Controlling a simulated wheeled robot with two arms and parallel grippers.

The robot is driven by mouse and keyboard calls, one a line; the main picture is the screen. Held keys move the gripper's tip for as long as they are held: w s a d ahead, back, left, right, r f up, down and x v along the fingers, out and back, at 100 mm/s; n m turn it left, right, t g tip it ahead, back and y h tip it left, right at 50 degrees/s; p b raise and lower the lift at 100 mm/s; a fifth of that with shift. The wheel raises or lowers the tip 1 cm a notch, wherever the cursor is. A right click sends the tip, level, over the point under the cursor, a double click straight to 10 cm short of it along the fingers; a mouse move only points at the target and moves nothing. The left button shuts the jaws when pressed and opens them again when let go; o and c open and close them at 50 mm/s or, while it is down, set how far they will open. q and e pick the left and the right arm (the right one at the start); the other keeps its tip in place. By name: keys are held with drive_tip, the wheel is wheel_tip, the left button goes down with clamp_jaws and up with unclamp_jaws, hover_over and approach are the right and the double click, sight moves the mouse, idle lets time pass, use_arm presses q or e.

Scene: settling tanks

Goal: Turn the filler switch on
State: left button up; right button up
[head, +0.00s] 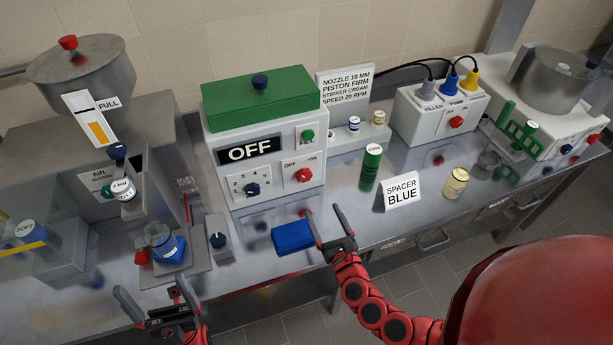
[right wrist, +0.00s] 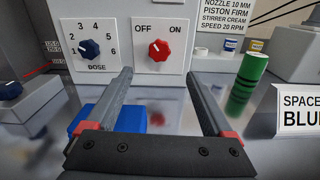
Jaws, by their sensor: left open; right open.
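A white control box (head: 225,140) with a green lid has a display (head: 250,151) reading OFF. Its red switch knob (head: 304,175) sits between OFF and ON marks. In the right wrist view the red knob (right wrist: 159,51) has its white mark toward OFF. A blue dose knob (head: 252,189) is left of it, and a green button (head: 308,135) is above it. My right gripper (head: 322,210) is open and empty in front of the box, apart from it. In the right wrist view the red knob appears between and beyond its fingertips. My left gripper (head: 150,288) is open at the lower left.
A blue block (head: 293,236) lies on the bench beside my right gripper. A green cylinder (head: 371,167) and a SPACER BLUE sign (head: 402,191) stand to the right. A white plug box (head: 412,115) with another red knob (head: 457,122) is further right. A steel hopper (head: 80,75) is left.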

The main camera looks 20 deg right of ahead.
sight(307, 178)
drive_tip(key=w, duration=0.8)
drive_tip(key=w+p, duration=0.1)
drive_tip(key=w, duration=0.4)
drive_tip(key=shift+w+a+f, duration=0.1)
drive_tip(key=shift+a, duration=0.15)
clamp_jaws()
drive_tip(key=shift+d+f+m+b, duration=0.1)
drive_tip(key=shift+f+m+b, duration=0.1)
drive_tip(key=shift+m+b, duration=1.15)
drive_tip(key=m+b, duration=0.2)
drive_tip(key=m, duration=0.1)
drive_tip(key=shift+m+b, duration=0.35)
drive_tip(key=shift+b, duration=0.05)
drive_tip(key=m+b, duration=0.2)
drive_tip(key=m, duration=0.2)
drive_tip(key=shift+d+m+b, duration=0.1)
drive_tip(key=shift+m+b, duration=0.8)
drive_tip(key=shift+m, duration=0.9)
